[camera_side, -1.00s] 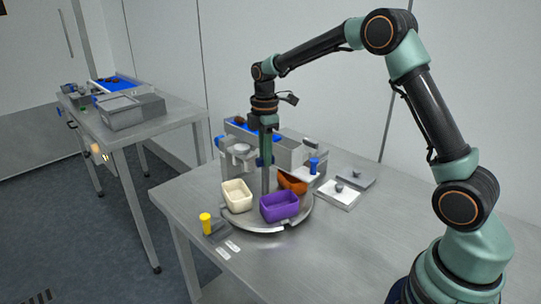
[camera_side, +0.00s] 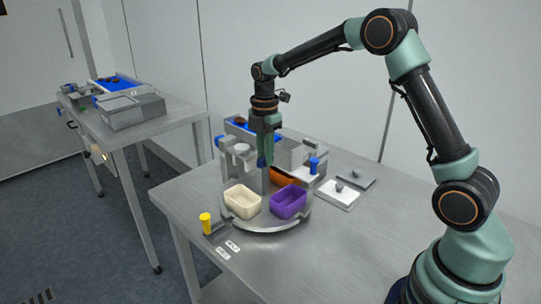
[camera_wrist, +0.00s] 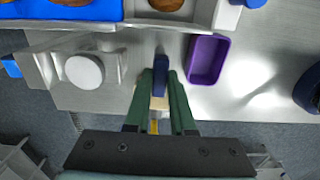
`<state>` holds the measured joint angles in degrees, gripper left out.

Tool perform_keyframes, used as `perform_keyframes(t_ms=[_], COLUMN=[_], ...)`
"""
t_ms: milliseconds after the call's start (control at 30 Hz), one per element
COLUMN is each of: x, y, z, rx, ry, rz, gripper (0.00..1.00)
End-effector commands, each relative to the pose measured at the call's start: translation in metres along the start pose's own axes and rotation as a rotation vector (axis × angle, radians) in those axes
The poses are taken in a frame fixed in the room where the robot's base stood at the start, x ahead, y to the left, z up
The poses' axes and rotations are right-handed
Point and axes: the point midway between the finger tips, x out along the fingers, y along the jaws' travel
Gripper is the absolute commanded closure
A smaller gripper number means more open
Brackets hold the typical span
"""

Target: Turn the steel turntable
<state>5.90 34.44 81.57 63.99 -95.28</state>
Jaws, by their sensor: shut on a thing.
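The round steel turntable (camera_side: 256,226) lies on the steel table. It carries a cream bin (camera_side: 242,201) at front left, a purple bin (camera_side: 288,202) at front right and an orange bin (camera_side: 285,178) behind, partly hidden. A grey post (camera_side: 265,181) stands near its middle. My gripper (camera_side: 264,160) points straight down above the post, shut on a blue handle (camera_wrist: 160,74) that shows between the green fingers in the wrist view. The purple bin (camera_wrist: 207,60) also shows there, right of the fingers.
A grey machine with a blue belt stands just behind the turntable. A yellow-topped post (camera_side: 205,222) is at front left, a white plate with a knob (camera_side: 337,196) at right. The table's front right is clear. A second table (camera_side: 150,130) stands at left.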

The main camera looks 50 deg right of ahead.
Motion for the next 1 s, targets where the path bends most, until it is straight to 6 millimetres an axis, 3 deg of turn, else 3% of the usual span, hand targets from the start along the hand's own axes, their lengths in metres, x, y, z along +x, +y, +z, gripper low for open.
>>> perform_keyframes(t_ms=[500,533,600,1000], x=[-0.0028,-0.0028,-0.0025,-0.0052], y=[0.0005,0.0005,0.0005,0.0006], z=[-0.0005,-0.0005,-0.0005,-0.0001], rx=[-0.012,-0.012,-0.012,-0.011], ry=[0.0,0.0,0.0,0.0], rz=[0.002,0.002,0.003,0.002], gripper=[1.0,0.74,0.47,0.47])
